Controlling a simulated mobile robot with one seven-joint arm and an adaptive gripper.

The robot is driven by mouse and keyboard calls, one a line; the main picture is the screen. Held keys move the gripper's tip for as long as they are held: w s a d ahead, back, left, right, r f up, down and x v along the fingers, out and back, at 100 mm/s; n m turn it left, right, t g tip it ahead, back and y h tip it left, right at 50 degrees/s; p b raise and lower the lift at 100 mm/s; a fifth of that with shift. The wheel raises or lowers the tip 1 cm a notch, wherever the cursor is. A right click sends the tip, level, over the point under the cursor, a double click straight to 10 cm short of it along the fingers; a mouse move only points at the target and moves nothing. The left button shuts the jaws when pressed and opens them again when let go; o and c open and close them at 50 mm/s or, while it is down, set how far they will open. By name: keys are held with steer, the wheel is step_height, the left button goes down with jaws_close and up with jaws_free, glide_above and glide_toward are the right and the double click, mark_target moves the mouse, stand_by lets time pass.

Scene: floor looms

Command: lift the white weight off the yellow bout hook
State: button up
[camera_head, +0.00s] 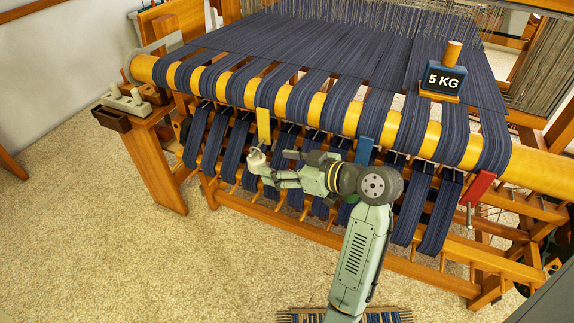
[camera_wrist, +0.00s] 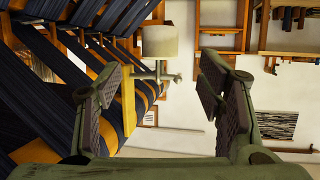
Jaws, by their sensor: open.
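The yellow bout hook (camera_head: 263,125) hangs over the loom's front beam, left of centre in the head view. The white weight (camera_head: 256,160) hangs just below it, partly hidden by my gripper. My gripper (camera_head: 274,167) is open beside the weight, reaching in from the right. In the wrist view, my gripper's (camera_wrist: 163,88) two dark padded fingers stand wide apart. The white weight (camera_wrist: 160,41) appears as a pale cylinder at the top, beyond the fingertips. A thin stem joins it toward the yellow hook (camera_wrist: 128,105), seen near the left finger. No contact shows.
Dark blue warp bouts (camera_head: 330,65) cross the wooden beam (camera_head: 346,117) and hang below it. A blue hook (camera_head: 364,150) and a red hook (camera_head: 481,187) are farther right. A 5 KG block (camera_head: 442,80) stands on the warp.

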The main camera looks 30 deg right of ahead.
mark_target(262, 160)
steer(key=x, duration=0.8)
steer(key=shift+c, duration=0.2)
jaws_close()
stand_by(0.7)
steer(key=shift+r, duration=0.2)
